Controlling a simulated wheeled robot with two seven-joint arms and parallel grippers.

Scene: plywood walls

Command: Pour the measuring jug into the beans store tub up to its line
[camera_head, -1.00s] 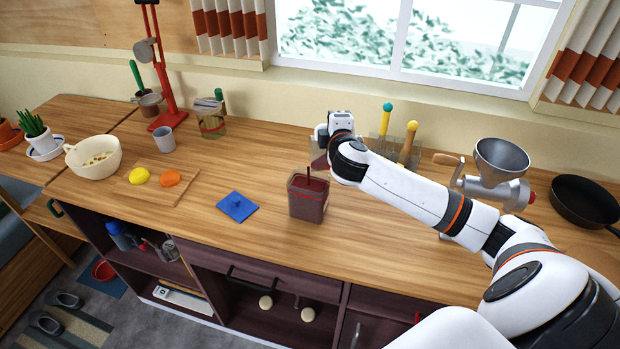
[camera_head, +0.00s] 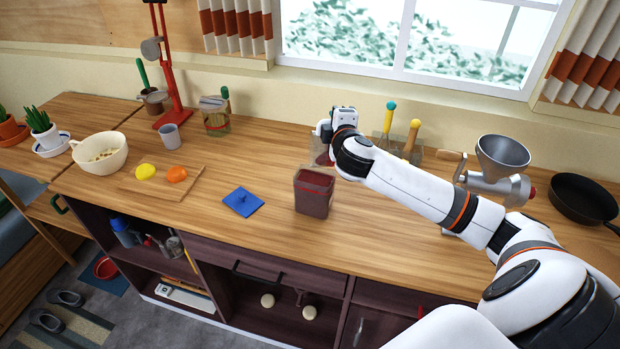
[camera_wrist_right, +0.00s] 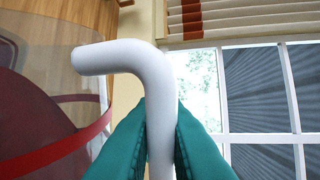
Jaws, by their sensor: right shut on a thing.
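The store tub (camera_head: 314,200) stands on the counter, a clear square tub holding dark red contents, with an orange line around its upper part. Its contents look close to that line; the exact level is hard to tell. My right gripper (camera_head: 338,124) is shut on the measuring jug's white handle, which also shows in the right wrist view (camera_wrist_right: 148,75) between teal fingers. The clear jug (camera_head: 321,152) is held behind the tub, partly hidden by the gripper. In the right wrist view the jug (camera_wrist_right: 50,110) shows dark red contents and a red line. My left gripper is out of view.
A blue lid (camera_head: 243,203) lies left of the tub. A hand mill (camera_head: 500,175) and a black pan (camera_head: 584,197) stand at right.

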